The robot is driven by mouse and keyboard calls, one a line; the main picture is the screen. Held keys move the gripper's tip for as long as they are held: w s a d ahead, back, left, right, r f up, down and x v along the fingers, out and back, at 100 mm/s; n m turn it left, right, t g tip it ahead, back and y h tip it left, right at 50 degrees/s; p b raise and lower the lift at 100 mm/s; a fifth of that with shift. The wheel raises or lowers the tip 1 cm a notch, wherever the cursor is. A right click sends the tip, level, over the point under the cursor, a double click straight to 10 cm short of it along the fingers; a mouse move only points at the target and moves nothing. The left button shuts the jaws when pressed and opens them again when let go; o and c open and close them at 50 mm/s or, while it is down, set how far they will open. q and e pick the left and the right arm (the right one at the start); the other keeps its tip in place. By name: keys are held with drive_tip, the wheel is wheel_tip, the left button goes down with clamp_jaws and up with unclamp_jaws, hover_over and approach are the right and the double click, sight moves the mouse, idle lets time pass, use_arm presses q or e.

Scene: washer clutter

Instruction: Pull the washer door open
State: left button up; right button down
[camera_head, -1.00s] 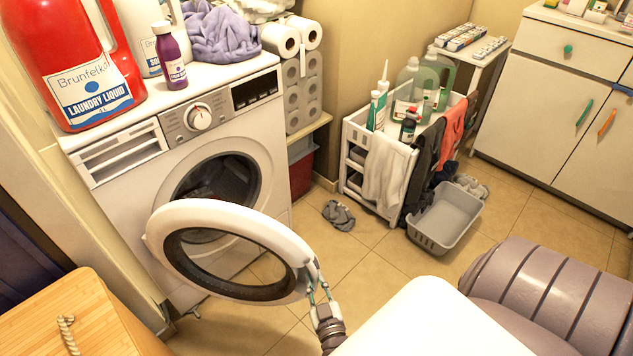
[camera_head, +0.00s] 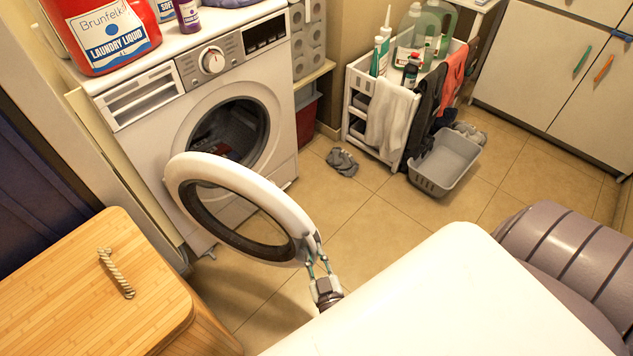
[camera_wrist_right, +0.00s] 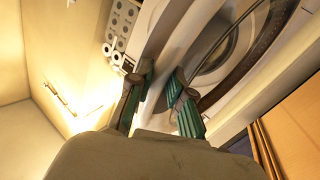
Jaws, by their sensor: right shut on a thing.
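The white washer (camera_head: 130,118) stands at the back left, with its dark drum opening (camera_head: 232,135) uncovered and some items inside. Its round door (camera_head: 185,170), a white ring with a dark inner rim, stands swung wide open toward me. My right gripper (camera_head: 317,262) is shut on the door's outer edge, at the side away from the hinge. In the right wrist view, the green-padded fingers of the gripper (camera_wrist_right: 162,95) lie on either side of the white door rim (camera_wrist_right: 185,35). My left gripper is not in view.
A wooden box with a rope handle (camera_head: 85,290) stands front left, close to the door's left side. A white cart (camera_head: 360,100) with bottles and cloths stands behind right, beside a grey basin (camera_head: 445,160).

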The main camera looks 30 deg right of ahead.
drive_tip(key=c, duration=1.1)
unclamp_jaws()
drive_tip(key=shift+w+a+r+y, duration=0.1)
drive_tip(key=shift+w+a+y, duration=0.2)
drive_tip(key=shift+w+a, duration=0.25)
drive_tip(key=shift+s, duration=0.1)
drive_tip(key=shift+s+d, duration=0.1)
drive_tip(key=shift+d, duration=0.05)
drive_tip(key=shift+v, duration=3.75)
